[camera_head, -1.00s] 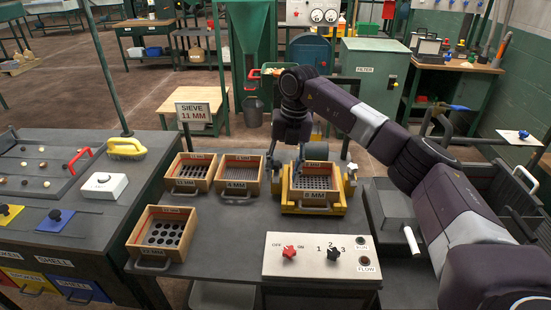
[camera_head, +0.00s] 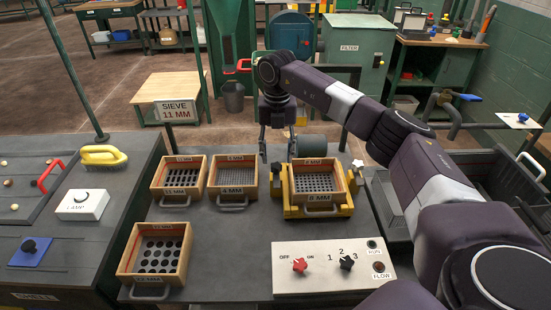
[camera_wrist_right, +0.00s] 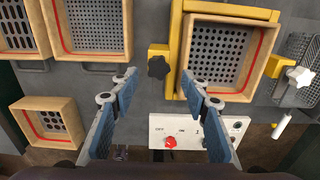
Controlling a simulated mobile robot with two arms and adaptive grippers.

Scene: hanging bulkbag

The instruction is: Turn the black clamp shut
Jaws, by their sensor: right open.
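The black clamp (camera_wrist_right: 158,67) is a dark star-shaped knob on the left arm of the yellow frame (camera_wrist_right: 172,40), in the right wrist view. In the head view it is hard to make out near the fingertips. The frame (camera_head: 290,210) holds the wooden 8 MM sieve (camera_head: 318,197). My right gripper (camera_head: 277,156) is open and empty, pointing down at the frame's left side. In the wrist view its fingertips (camera_wrist_right: 157,79) lie on either side of the knob in the picture; contact cannot be told. My left gripper is not in view.
A white star knob (camera_head: 358,165) is on the frame's right side. Loose sieves (camera_head: 232,201) stand to the left. A control box (camera_head: 325,285) with red and black knobs is in front. A grey tray lies to the right. Dark bench top is bare between the sieves and the control box.

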